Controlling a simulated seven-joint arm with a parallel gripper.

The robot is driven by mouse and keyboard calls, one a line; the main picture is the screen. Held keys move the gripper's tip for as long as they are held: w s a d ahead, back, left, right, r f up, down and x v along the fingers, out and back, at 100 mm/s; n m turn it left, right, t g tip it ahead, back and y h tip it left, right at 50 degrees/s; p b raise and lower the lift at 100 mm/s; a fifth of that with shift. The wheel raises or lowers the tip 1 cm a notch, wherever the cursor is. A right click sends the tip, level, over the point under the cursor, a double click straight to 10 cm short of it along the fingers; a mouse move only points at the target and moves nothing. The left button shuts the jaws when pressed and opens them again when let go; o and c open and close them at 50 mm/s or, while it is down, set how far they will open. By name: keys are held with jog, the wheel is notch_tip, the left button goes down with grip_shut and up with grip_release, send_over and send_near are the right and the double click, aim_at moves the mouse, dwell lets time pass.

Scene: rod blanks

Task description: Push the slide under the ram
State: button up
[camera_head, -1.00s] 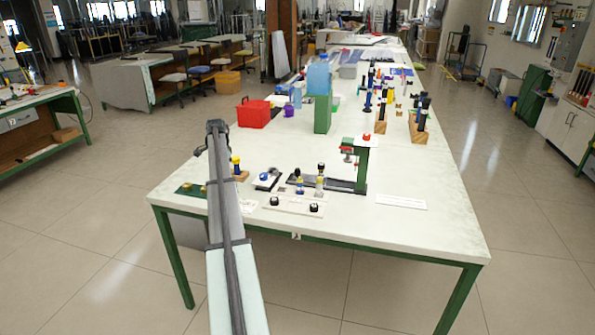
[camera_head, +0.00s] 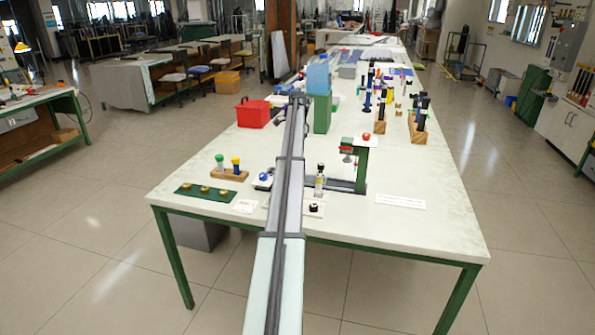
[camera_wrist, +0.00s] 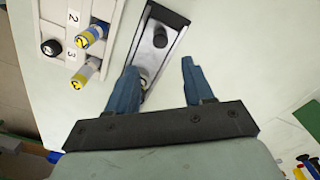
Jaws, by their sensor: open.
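The green press (camera_head: 362,165) with a red knob (camera_head: 366,136) stands near the front of the bench; its ram (camera_head: 347,159) hangs over the dark slide track (camera_head: 345,186). In the wrist view the track (camera_wrist: 182,17) is a black-edged plate with a grey channel, a black knob (camera_wrist: 160,38) and a darker round part (camera_wrist: 144,77). I cannot tell exactly where the slide's edges are. My gripper (camera_wrist: 158,66) is open, with two blue fingers; the left one overlaps the track's edge, the right one is beside it over bare bench. The arm hides the track's left part in the head view.
A white numbered rack (camera_wrist: 85,15) holds rods with blue and yellow ends (camera_wrist: 90,36), near the left finger. A green plate with brass pieces (camera_head: 203,191) and a wooden block (camera_head: 230,174) with two rods lie left of my arm. Bench right of the press is mostly clear.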

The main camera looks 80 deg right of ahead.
notch_tip(320, 180, down, 11)
jog(key=shift+f, duration=0.1)
dwell(0.4)
jog(key=shift+c, duration=0.3)
grip_shut()
dwell(0.3)
